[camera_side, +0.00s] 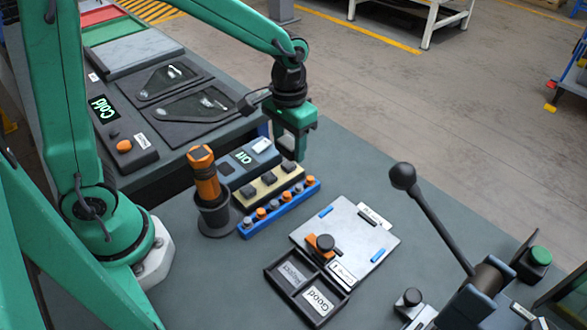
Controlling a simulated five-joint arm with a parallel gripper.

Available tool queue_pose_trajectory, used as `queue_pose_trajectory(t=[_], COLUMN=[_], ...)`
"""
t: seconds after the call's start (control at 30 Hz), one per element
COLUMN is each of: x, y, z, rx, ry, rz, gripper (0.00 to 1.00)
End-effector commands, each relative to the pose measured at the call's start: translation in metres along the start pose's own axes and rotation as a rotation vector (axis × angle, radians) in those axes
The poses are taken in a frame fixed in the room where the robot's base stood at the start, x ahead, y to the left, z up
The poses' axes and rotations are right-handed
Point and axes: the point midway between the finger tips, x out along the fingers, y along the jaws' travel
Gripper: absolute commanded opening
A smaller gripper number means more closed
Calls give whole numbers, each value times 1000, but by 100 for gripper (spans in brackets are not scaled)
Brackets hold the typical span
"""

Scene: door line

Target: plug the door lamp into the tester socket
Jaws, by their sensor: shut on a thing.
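My gripper (290,148) points down just right of the tester (238,170). It is shut on a small pale thing, which I take to be the door lamp (287,144); the fingers hide most of it. The tester is a blue-grey box with a lit green display that seems to read "On". It has a white patch on its right end and a dark spot at its left, which may be the socket; I cannot tell. The held thing looks apart from the tester.
Beside the tester are a beige block with dark keys (268,184), a blue rack with orange and grey pegs (279,208) and an orange-handled tool in a dark holder (214,215). A white plate (340,228), a labelled two-part tray (305,287) and a lever (440,225) stand nearer.

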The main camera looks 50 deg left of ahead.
Motion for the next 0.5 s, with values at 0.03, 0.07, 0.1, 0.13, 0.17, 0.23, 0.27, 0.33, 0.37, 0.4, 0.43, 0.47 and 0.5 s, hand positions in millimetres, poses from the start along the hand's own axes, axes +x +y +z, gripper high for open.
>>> queue_pose_trajectory(t=[0.03, 0.07, 0.1, 0.13, 0.17, 0.23, 0.27, 0.33, 0.37, 0.4, 0.43, 0.47, 0.5], x=[0, -1, 0, 0, 0, 1, 1, 2, 3, 3, 4, 5, 5], y=[-15, -23, -33, -40, -47, -63, -70, -84, -89, -96, -101, -105, -110], z=[6, 9, 13, 17, 21, 30, 34, 45, 49, 55, 59, 63, 68], rx=[-8, -8, -8, -7, -8, -7, -8, -7, -8, -7, -6, -6, -5], ry=[0, 1, 0, 1, 1, 1, 1, 1, 0, 1, 1, 1, 1], rz=[0, 0, 0, 0, 0, 0, 0, 0, 0, 0, 0, 0, 0], gripper=[21, 21, 21, 21, 21, 21, 21, 21, 21, 21, 21, 21, 21])
